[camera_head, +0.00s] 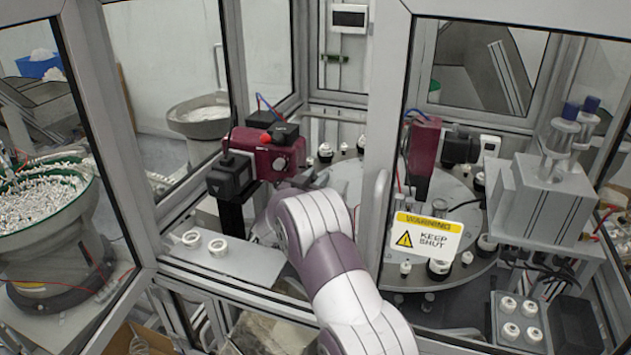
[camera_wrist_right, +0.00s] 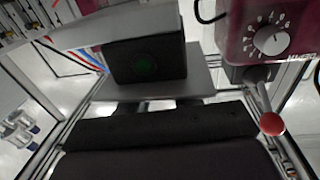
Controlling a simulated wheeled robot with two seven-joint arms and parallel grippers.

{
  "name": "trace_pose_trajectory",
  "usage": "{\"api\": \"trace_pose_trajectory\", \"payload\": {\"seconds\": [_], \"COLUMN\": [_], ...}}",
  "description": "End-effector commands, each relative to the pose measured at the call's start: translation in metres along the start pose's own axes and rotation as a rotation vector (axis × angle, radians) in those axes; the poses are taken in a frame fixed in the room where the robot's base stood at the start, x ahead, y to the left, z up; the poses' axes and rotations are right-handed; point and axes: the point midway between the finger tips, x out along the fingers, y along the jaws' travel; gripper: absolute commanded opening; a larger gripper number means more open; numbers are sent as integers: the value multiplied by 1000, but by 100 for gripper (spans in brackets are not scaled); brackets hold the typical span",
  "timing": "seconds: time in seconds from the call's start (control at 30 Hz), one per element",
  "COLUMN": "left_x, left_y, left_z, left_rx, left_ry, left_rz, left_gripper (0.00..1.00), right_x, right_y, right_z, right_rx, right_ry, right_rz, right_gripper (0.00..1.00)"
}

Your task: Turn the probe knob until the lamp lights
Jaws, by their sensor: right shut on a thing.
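My right arm reaches in from the bottom of the head view, and its gripper (camera_head: 309,181) is beside the maroon unit (camera_head: 262,158). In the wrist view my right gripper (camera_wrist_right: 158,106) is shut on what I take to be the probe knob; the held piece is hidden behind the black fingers. My left gripper is not in view.
A lever with a red ball (camera_wrist_right: 271,124) stands close to the gripper's right. Window frames and a warning sign (camera_head: 428,233) border the opening. Behind is the round table (camera_head: 345,176) with several caps. Two white rings lie on a ledge (camera_head: 228,265) at left.

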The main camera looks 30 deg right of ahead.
Motion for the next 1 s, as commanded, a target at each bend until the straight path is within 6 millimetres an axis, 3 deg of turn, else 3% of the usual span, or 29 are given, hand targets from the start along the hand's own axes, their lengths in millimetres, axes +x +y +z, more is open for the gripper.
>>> {"api": "trace_pose_trajectory", "payload": {"seconds": [0.03,0.07,0.1,0.47,0.57,1.0], "left_x": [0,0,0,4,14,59], "left_y": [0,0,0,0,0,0], "left_z": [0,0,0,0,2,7], "left_rx": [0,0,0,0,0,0], "left_ry": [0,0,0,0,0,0], "left_rz": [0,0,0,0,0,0], "left_gripper": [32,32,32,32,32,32], "right_x": [0,0,0,-5,-18,-109], "right_y": [0,0,0,-1,-1,-1], "right_z": [0,0,0,1,4,3], "right_rx": [0,0,0,1,1,2], "right_ry": [0,0,0,0,1,1], "right_rz": [0,0,0,-1,-2,-3], "right_gripper": [1,42,50,50,50,50]}}
